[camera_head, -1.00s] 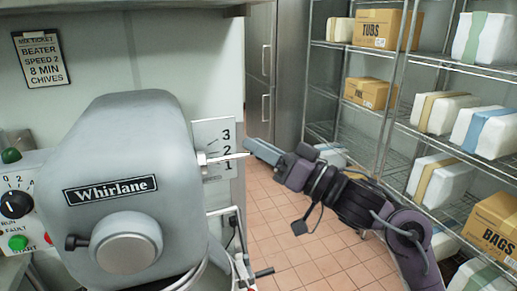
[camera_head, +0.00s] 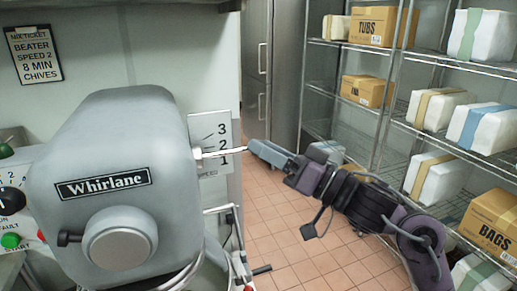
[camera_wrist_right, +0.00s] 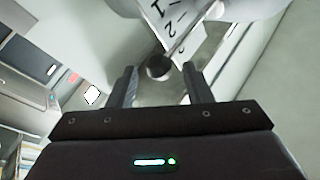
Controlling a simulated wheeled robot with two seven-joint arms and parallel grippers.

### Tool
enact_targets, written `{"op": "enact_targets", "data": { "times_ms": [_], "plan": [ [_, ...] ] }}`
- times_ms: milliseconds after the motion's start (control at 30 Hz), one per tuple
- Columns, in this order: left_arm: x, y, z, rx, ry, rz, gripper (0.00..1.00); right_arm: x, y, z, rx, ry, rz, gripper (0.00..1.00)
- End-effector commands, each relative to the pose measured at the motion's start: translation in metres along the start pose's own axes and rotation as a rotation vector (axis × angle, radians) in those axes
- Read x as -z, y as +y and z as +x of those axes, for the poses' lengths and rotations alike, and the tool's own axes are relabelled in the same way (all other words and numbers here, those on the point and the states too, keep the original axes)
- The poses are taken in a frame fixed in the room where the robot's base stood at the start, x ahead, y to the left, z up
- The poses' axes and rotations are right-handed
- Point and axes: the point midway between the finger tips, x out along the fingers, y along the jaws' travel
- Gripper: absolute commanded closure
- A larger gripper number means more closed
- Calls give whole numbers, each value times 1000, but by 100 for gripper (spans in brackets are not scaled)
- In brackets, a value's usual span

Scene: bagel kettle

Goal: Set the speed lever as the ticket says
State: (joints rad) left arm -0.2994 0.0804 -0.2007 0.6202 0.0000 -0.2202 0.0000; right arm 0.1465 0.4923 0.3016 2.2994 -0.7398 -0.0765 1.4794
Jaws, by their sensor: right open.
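The ticket (camera_head: 34,55) on the left wall reads beater, speed 2, 8 min, chives. The grey Whirlane mixer (camera_head: 120,150) has a speed plate (camera_head: 211,128) marked 3, 2, 1 from top down. The metal speed lever (camera_head: 222,153) sticks out to the right across the plate, its rod passing near the 2 and 1; the exact setting is unclear. My right gripper (camera_head: 252,147) is open at the lever's outer end. In the wrist view, the lever's dark round end (camera_wrist_right: 158,67) shows between the two finger tips, with no grip on it. My left gripper is not in view.
Wire shelves (camera_head: 440,145) with boxes and wrapped packs stand at the right, behind my right arm. A control panel (camera_head: 14,205) with a dial and buttons is left of the mixer. A bent metal bar (camera_head: 222,208) sits below the plate. The tiled floor (camera_head: 290,240) is clear.

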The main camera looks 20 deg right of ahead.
Motion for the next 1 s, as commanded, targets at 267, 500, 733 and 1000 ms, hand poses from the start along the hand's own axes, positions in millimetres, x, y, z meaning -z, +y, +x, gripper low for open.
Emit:
{"op": "enact_targets", "data": {
  "times_ms": [267, 500, 733, 1000],
  "plan": [
    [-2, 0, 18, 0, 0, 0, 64, -3, 2, -44, -2, -2, 0, 54],
    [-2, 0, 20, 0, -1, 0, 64, -1, 0, -53, -1, -3, 0, 54],
    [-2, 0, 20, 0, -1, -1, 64, -1, 0, -53, 0, -2, 0, 54],
    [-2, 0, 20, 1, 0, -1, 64, -1, 0, -53, -1, -2, 0, 54]
  ]
}}
